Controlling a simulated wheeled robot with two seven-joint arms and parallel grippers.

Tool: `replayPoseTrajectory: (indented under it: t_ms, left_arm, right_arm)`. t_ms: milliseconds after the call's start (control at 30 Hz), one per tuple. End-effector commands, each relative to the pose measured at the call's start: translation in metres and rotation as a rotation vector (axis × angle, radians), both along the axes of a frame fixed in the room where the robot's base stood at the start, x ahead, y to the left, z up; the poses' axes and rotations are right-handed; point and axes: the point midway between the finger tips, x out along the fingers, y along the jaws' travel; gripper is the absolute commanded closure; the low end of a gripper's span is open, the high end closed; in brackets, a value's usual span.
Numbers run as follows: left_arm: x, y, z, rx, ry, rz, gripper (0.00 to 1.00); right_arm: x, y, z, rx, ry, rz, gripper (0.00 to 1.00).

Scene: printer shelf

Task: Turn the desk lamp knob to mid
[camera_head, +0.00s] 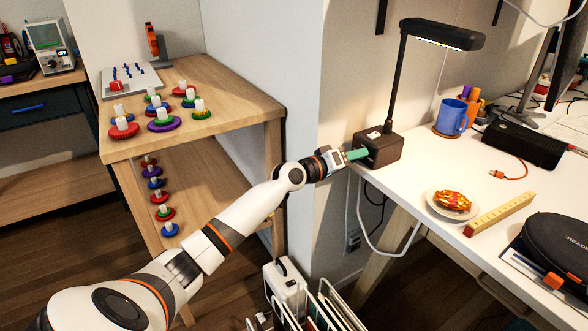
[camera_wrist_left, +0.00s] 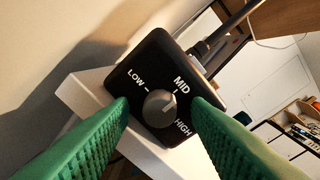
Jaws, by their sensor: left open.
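The black desk lamp (camera_head: 396,80) stands on the left end of the white desk, its box base (camera_head: 384,149) at the desk's edge. In the left wrist view, the base's face (camera_wrist_left: 150,70) carries the labels LOW, MID and HIGH around a round grey knob (camera_wrist_left: 159,107). The direction of the knob's pointer is too small to tell surely. My left gripper (camera_head: 357,154) is at the side of the base. Its green fingers (camera_wrist_left: 160,112) are open, one on each side of the knob, with visible gaps to it. My right gripper is not in view.
On the desk (camera_head: 420,166) are a blue mug (camera_head: 451,117), a plate with a wrapped item (camera_head: 453,201), a yellow ruler (camera_head: 499,213) and a black case (camera_head: 556,249). A wooden shelf (camera_head: 215,125) stands left of the wall. A white rack (camera_head: 325,310) is on the floor below.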

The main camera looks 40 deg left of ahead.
Motion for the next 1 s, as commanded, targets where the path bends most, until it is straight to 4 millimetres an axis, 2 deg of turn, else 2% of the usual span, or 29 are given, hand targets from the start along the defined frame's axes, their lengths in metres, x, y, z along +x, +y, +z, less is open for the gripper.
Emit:
replayPoseTrajectory:
  t_ms: [167,500,800,867,1000]
  left_arm:
    - [0.0,0.0,-0.002,0.278,-0.096,0.0,0.56]
    - [0.0,-0.001,-0.004,0.954,-0.335,0.0,0.56]
    - [0.0,0.0,-0.006,1.422,-0.497,0.002,0.56]
    - [-0.012,0.004,-0.002,1.436,-0.496,-0.002,0.56]
    - [-0.04,0.012,-0.002,1.432,-0.494,-0.004,0.56]
  right_arm:
    - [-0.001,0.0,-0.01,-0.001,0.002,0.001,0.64]
    - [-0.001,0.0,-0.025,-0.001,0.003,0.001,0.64]
    - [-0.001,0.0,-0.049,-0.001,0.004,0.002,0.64]
    - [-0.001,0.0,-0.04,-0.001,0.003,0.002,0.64]
    - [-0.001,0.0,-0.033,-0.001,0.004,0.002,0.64]
